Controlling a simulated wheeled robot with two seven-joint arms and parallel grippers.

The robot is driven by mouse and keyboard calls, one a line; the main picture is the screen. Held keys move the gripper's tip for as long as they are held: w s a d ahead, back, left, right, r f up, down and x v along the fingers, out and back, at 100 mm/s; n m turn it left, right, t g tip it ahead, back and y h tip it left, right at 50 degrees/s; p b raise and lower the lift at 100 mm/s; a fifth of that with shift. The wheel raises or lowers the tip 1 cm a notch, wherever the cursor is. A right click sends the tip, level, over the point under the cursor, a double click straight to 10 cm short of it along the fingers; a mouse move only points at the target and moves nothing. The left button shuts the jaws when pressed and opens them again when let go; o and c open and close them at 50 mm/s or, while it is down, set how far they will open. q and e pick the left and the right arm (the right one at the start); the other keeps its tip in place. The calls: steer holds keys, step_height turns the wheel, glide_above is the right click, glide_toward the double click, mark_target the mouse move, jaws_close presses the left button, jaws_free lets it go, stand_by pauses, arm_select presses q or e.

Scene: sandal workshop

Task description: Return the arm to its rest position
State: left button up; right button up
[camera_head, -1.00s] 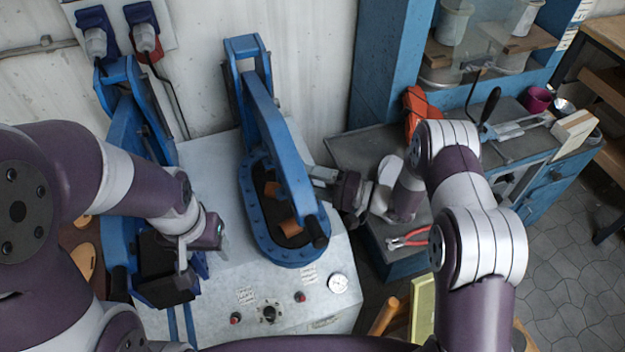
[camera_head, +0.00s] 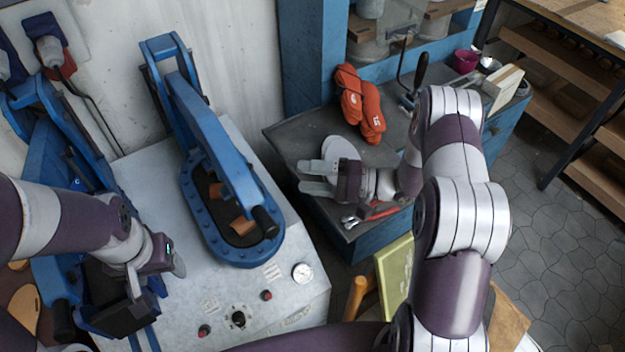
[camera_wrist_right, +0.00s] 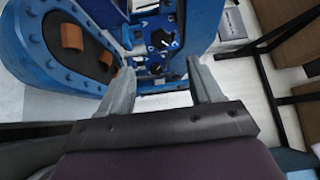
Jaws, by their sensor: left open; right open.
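My right gripper (camera_head: 316,178) is open and empty, beside the press and above the near-left part of the grey bench top. Its two fingers, apart with nothing between them, also show in the right wrist view (camera_wrist_right: 162,88). My left gripper (camera_head: 150,285) hangs in front of the left blue press; its fingers are partly seen and look empty. The middle blue press (camera_head: 232,255) has its arm over an oval bed with brown pieces (camera_head: 243,224) in it. The bed also shows at the upper left of the right wrist view (camera_wrist_right: 66,72).
Orange gloves (camera_head: 360,105) lie on the grey bench (camera_head: 290,130) behind my right gripper. Red-handled pliers (camera_head: 384,212) lie at the bench's near edge, partly behind the wrist. Tiled floor (camera_head: 555,230) is clear at right.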

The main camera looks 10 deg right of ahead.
steer(key=shift+s+d, duration=0.1)
steer(key=shift+d, duration=0.1)
stand_by(0.4)
